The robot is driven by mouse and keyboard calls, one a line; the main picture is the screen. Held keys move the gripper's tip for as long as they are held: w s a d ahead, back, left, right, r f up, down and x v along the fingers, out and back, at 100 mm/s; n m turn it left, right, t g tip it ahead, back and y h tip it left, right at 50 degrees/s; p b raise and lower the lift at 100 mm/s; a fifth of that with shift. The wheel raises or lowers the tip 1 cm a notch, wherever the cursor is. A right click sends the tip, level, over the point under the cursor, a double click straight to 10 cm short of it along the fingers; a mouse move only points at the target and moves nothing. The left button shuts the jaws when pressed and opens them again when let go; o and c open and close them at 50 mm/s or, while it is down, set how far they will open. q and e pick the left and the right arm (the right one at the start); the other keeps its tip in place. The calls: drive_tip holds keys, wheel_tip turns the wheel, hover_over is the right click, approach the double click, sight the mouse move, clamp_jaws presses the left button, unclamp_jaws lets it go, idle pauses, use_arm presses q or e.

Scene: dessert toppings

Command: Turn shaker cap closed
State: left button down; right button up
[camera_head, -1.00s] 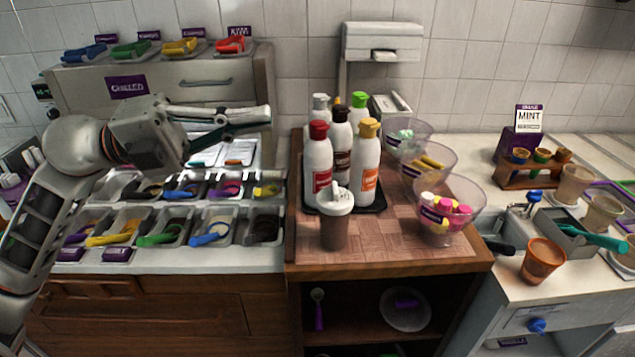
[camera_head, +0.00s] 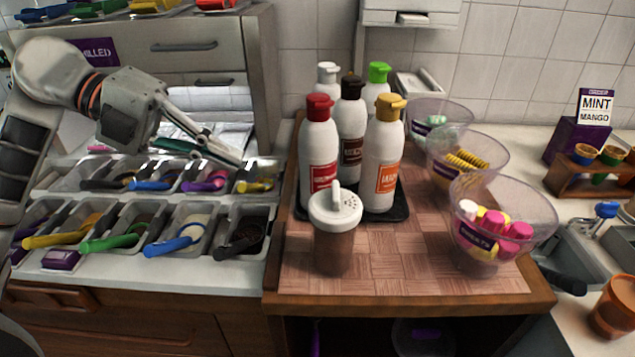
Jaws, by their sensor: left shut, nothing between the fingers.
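The shaker (camera_head: 334,250) has a clear brown-tinted body and stands upright near the front of the wooden board. Its white cap (camera_head: 335,210) has small holes and an upright white tab. My left gripper (camera_head: 238,160) is to the left of the shaker, above the topping trays, and well apart from it. Its fingers are together with nothing between them. My right gripper does not show.
Several sauce bottles (camera_head: 320,155) stand on a black tray (camera_head: 400,208) just behind the shaker. Clear bowls (camera_head: 530,215) line the board's right side. Topping trays with coloured scoops (camera_head: 115,238) fill the left counter. The board (camera_head: 400,265) is bare right of the shaker.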

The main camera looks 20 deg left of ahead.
sight(336, 194)
use_arm(q)
drive_tip(key=x, duration=0.9)
drive_tip(key=shift+s+d, duration=0.15)
drive_tip(key=shift+d, duration=0.35)
drive_tip(key=shift+w+d+p, duration=0.25)
drive_tip(key=shift+w+d, duration=0.05)
drive_tip(key=shift+d, duration=0.6)
drive_tip(key=shift+w+d+p, duration=0.2)
drive_tip(key=shift+w+d, duration=0.15)
drive_tip(key=shift+d, duration=0.55)
drive_tip(key=shift+w+m, duration=0.1)
drive_tip(key=shift+m, duration=0.2)
drive_tip(key=shift+m+g, duration=0.3)
drive_tip(key=shift+g, duration=0.3)
